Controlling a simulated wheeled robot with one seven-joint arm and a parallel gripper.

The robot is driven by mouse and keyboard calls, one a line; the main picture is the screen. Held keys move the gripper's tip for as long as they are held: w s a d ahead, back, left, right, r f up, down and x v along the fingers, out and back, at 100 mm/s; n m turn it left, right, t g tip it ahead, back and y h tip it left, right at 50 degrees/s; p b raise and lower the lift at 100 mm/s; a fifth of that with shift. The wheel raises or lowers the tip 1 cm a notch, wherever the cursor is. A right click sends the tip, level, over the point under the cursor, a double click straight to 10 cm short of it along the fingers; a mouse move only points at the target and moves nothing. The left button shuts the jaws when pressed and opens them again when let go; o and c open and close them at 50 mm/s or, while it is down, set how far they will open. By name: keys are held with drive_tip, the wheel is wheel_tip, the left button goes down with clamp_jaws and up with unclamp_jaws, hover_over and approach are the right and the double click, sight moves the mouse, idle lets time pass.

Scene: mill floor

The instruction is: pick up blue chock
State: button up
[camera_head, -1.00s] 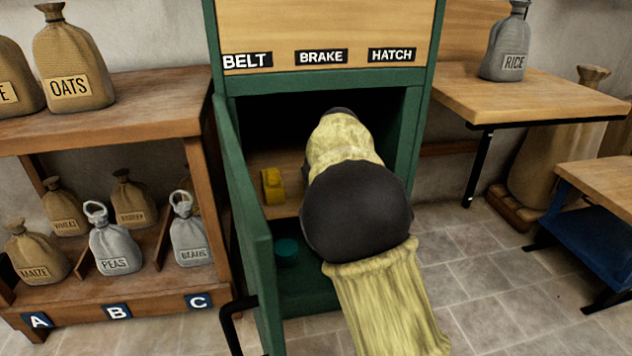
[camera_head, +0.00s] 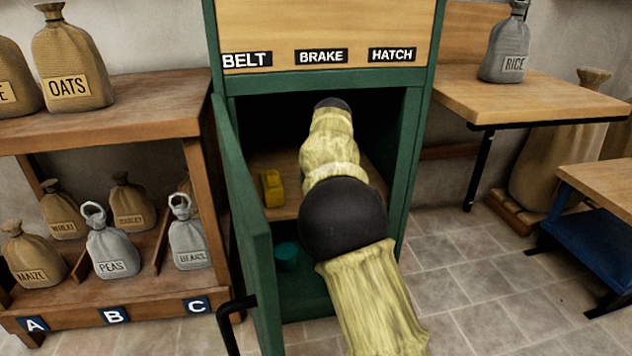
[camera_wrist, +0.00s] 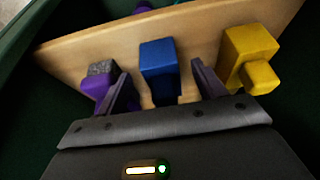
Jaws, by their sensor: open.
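The blue chock (camera_wrist: 159,70) stands on a wooden shelf (camera_wrist: 205,22) inside the green cabinet, seen in the wrist view. My gripper (camera_wrist: 160,88) is open, with one finger to the left of the blue chock and one to the right; its lower end lies between them. I cannot tell whether either finger touches it. In the head view my arm reaches into the cabinet and hides the blue chock and the gripper.
A yellow chock (camera_wrist: 250,55) stands right of the gripper and also shows in the head view (camera_head: 272,188). A purple block (camera_wrist: 98,84) is close to the left finger. The green cabinet door (camera_head: 248,230) stands open at left. A teal object (camera_head: 287,252) lies below the shelf.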

drive_tip(key=shift+w+a+f, duration=0.1)
drive_tip(key=shift+w+a, duration=0.1)
drive_tip(key=shift+w, duration=0.5)
drive_tip(key=shift+w+a, duration=0.25)
drive_tip(key=shift+w, duration=0.45)
drive_tip(key=shift+w+a+f, duration=0.1)
drive_tip(key=shift+w+a, duration=0.1)
drive_tip(key=shift+w, duration=0.5)
drive_tip(key=shift+w+f+b, duration=0.15)
drive_tip(key=shift+f+b, duration=0.4)
drive_tip(key=shift+b, duration=0.4)
drive_tip(key=shift+a+r, duration=0.1)
drive_tip(key=c, duration=1.2)
drive_tip(key=shift+r, duration=0.15)
drive_tip(key=shift+w+r+p, duration=0.1)
drive_tip(key=shift+r+p, duration=0.2)
drive_tip(key=shift+p, duration=0.55)
